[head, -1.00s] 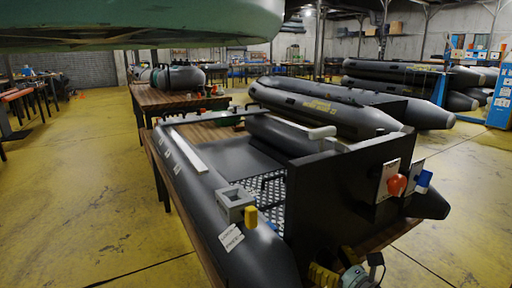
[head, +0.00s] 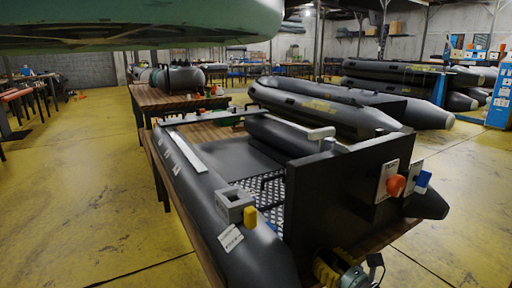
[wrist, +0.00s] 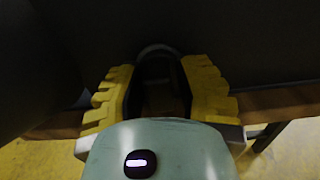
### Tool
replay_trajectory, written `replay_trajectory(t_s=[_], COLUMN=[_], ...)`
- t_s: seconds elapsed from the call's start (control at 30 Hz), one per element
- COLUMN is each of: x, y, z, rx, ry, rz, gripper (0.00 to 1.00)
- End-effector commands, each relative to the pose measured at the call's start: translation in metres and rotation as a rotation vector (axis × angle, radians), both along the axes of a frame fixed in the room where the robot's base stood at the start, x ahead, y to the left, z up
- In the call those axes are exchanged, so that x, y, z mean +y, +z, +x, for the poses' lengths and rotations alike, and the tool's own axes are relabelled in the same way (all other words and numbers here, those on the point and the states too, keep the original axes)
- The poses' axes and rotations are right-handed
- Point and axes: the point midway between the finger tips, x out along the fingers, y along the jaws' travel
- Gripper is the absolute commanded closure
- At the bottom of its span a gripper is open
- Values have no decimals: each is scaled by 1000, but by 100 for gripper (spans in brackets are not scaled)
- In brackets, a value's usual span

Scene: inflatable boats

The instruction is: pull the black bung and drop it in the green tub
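My gripper (head: 326,266) is low at the outer face of the boat's dark transom (head: 335,195), partly cut off by the bottom edge in the head view. In the wrist view its two yellow ridged fingers (wrist: 158,88) stand apart, with a dark gap between them and brown wood showing dimly through it. A grey curved rim (wrist: 156,49) shows just beyond the fingertips. I cannot clearly make out the black bung against the dark surface.
The grey inflatable boat (head: 190,190) lies on a wooden table (head: 155,165). A grey box (head: 234,204) and a yellow block (head: 250,217) sit on its near tube. A red knob (head: 396,186) and a blue piece (head: 423,180) are at the transom. The yellow floor at left is clear.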

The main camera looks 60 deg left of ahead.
Motion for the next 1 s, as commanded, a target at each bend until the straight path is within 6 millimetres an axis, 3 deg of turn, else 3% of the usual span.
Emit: replay_trajectory(t_s=[0.5, 1.0], x=[0, -20], y=[-1, 0], z=[0, 0], rx=[1, 0], ry=[0, -4], rz=[-3, -1], gripper=[100, 100])
